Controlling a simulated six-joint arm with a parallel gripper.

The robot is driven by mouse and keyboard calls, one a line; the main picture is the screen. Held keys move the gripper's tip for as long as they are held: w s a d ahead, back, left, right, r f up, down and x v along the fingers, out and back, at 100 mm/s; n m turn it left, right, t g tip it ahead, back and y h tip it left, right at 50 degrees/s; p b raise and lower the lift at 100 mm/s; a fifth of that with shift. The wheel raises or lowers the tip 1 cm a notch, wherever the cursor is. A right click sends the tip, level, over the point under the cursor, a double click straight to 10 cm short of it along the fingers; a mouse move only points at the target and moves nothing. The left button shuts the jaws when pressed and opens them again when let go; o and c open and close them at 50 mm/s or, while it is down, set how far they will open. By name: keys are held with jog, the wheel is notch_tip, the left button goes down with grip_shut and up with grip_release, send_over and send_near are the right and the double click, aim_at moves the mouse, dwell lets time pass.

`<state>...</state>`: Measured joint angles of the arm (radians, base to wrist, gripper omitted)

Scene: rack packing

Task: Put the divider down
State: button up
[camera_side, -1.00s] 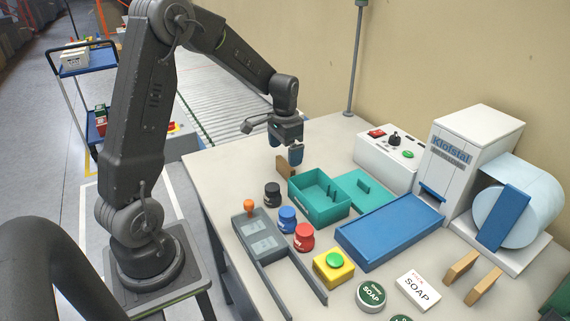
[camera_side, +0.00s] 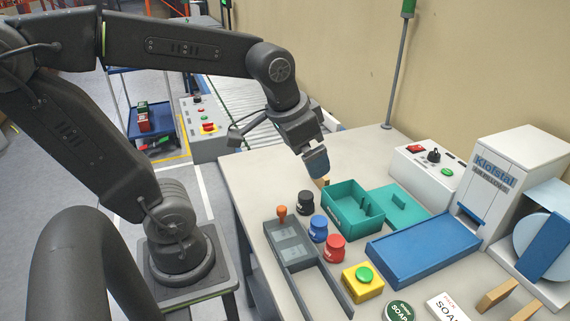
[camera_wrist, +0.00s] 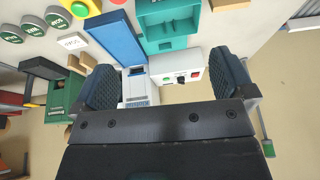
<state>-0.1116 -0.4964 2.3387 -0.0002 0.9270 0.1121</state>
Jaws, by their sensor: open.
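A tan wooden divider (camera_side: 324,183) is on the table by the back left corner of the teal open box (camera_side: 352,222). My gripper partly hides it in the side view. In the wrist view a tan piece (camera_wrist: 229,4), likely the same divider, is at the top edge beside the teal box (camera_wrist: 168,44). My gripper (camera_side: 317,165) is tilted and appears just above the divider in the side view. In the wrist view its fingers (camera_wrist: 165,80) are wide apart with nothing held between them.
A teal lid (camera_side: 398,208), blue tray (camera_side: 425,248) and white control box (camera_side: 415,180) lie right of the box. Several jars, including a black one (camera_side: 305,203), and a grey tray (camera_side: 292,246) stand in front. Two other tan pieces (camera_side: 497,296) are at the lower right.

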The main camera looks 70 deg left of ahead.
jog(key=shift+t, duration=0.7)
jog(key=s+d, duration=0.1)
jog(key=s, duration=0.2)
jog(key=s+d, duration=0.1)
jog(key=shift+s+d+f, duration=0.15)
jog(key=shift+s+d, duration=0.2)
jog(key=shift+s, duration=0.05)
jog(key=shift+c, duration=0.3)
jog(key=shift+s+d, duration=0.1)
jog(key=shift+s, duration=0.1)
jog(key=shift+c, duration=1.4)
jog(key=c, duration=0.7)
jog(key=shift+o, duration=0.2)
jog(key=w+a+f+m+g+y, duration=0.2)
jog(key=w+a+f+m+g, duration=0.15)
jog(key=w+a+m, duration=0.45)
jog(key=w+a+f+m+g+y, duration=0.2)
jog(key=w+a+f+m, duration=0.4)
jog(key=w+m, duration=0.45)
jog(key=shift+n, duration=0.25)
jog(key=x, duration=0.3)
jog(key=a+x, duration=0.1)
jog(key=x, duration=0.3)
jog(key=shift+w, duration=0.1)
jog(key=shift+x, duration=2.85)
